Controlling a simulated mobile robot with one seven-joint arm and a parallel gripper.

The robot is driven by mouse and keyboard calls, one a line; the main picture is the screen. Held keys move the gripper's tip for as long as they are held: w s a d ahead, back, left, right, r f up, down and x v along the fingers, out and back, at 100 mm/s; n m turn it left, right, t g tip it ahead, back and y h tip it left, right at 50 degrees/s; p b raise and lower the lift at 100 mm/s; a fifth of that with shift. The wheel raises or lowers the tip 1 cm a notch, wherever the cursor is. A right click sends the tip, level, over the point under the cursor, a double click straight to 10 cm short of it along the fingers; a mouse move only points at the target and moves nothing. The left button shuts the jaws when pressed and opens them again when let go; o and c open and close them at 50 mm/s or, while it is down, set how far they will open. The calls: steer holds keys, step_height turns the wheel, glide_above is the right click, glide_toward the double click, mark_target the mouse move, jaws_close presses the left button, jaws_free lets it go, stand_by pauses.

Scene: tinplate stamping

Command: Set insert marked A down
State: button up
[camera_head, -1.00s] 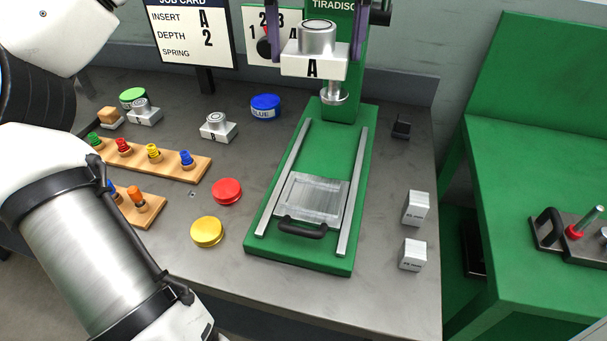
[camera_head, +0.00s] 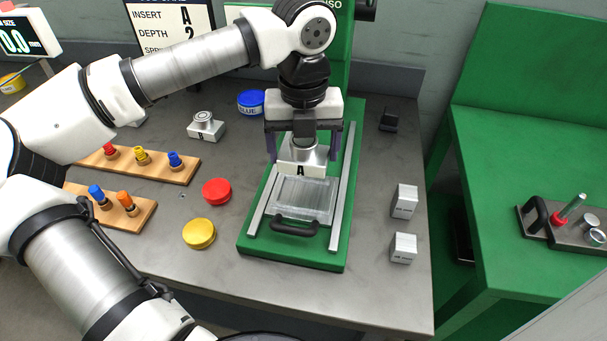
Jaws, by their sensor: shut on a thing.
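The insert marked A (camera_head: 302,170) is a pale block with a silver round top and a black A on its front face. My gripper (camera_head: 303,155) is shut on it, with one dark finger on each side. It is upright over the green press base (camera_head: 295,256), at the back edge of the silver sliding plate (camera_head: 302,198). I cannot tell whether its underside touches the plate. My gripper hides most of the press head behind it. The plate has a dark handle (camera_head: 295,228) at its front.
Silver rails (camera_head: 343,200) flank the plate. An insert marked B (camera_head: 206,127), a blue tin (camera_head: 251,103), a red lid (camera_head: 216,191) and a yellow lid (camera_head: 199,233) stand left. Two white blocks (camera_head: 404,202) (camera_head: 403,247) stand right. Bare table lies between the base and these blocks.

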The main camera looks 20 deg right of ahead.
mark_target(303, 141)
step_height(303, 141, down, 8)
steer(key=shift+r+p, duration=0.25)
steer(key=shift+p, duration=0.35)
steer(key=shift+f, duration=0.3)
steer(key=shift+f+b, duration=0.2)
steer(key=shift+b, duration=0.15)
steer(key=o, duration=1.3)
steer(key=shift+r, duration=0.1)
steer(key=shift+r, duration=0.1)
step_height(303, 141, up, 12)
steer(key=shift+b, duration=0.55)
